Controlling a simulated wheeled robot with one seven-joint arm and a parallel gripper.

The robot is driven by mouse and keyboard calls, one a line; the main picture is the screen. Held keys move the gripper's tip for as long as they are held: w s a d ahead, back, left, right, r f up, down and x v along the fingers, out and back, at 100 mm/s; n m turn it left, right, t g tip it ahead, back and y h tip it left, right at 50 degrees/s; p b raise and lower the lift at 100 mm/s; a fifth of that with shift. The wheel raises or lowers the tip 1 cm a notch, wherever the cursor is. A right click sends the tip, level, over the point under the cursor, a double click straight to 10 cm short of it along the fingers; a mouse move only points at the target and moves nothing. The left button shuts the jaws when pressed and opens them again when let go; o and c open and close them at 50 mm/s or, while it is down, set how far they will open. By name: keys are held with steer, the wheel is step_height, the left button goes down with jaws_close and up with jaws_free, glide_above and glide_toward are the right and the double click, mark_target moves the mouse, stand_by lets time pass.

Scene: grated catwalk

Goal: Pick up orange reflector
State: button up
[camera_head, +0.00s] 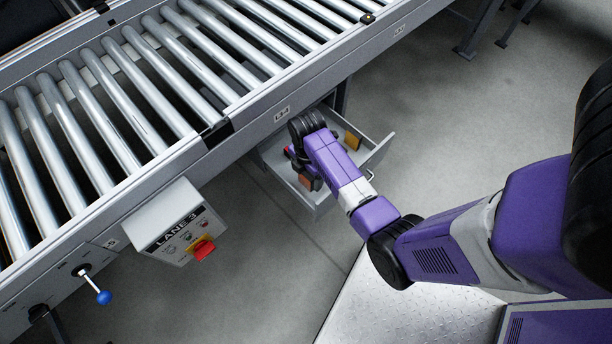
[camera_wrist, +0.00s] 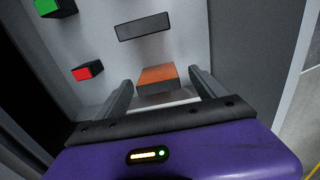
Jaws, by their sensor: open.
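The orange reflector (camera_wrist: 157,76) is a small block with an orange top, lying in an open grey drawer (camera_head: 325,207). In the wrist view it shows between the two fingers of my gripper (camera_wrist: 160,84). The fingers are apart, with a gap on each side of it. In the head view my gripper (camera_head: 309,178) reaches down into the drawer, and an orange-brown block (camera_head: 304,184) shows beside it, partly hidden by my arm. I cannot tell how far the fingertips are above the drawer floor.
In the wrist view a dark grey block (camera_wrist: 143,27), a red block (camera_wrist: 87,71) and a green block (camera_wrist: 54,7) lie in the drawer. In the head view a yellow-amber block (camera_head: 352,140) is at its right side. The roller conveyor (camera_head: 150,90) and a control box (camera_head: 178,226) stand close by.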

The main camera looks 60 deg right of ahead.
steer(key=shift+w+d+f+b, duration=0.15)
steer(key=shift+f+b, duration=0.15)
steer(key=shift+f, duration=1.65)
steer(key=c, duration=1.5)
steer(key=shift+o, duration=0.2)
steer(key=shift+r, duration=0.15)
